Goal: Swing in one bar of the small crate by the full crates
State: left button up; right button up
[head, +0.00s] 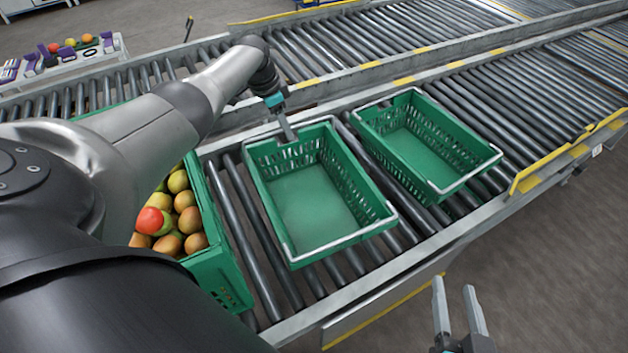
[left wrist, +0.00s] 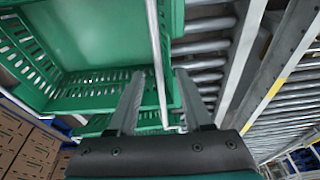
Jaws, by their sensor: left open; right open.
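That gripper is open, pointing down at the far rim. In the left wrist view the metal bar (left wrist: 157,60) runs between the two open fingers (left wrist: 158,100); I cannot tell whether they touch it. My right gripper (head: 456,305) is open and empty, low in front of the conveyor.
Another empty green crate (head: 425,145) with bars at its ends stands to the right, a narrow gap away. My left arm covers much of the full crate. A second roller line (head: 340,45) runs behind. The rollers further right (head: 540,85) are clear.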

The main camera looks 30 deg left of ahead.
pick_arm(q)
jog(key=shift+w+d+p+v, duration=0.1)
jog(key=shift+w+p+v, duration=0.05)
jog(key=shift+p+v, duration=0.65)
jog(key=shift+w+d+p+v, duration=0.1)
jog(key=shift+w+p+v, duration=0.1)
jog(key=shift+p+v, duration=0.6)
jog(key=shift+w+d+p+v, duration=0.15)
jog(key=shift+p+v, duration=0.45)
jog(key=shift+v, duration=0.3)
jog(key=shift+r, duration=0.1)
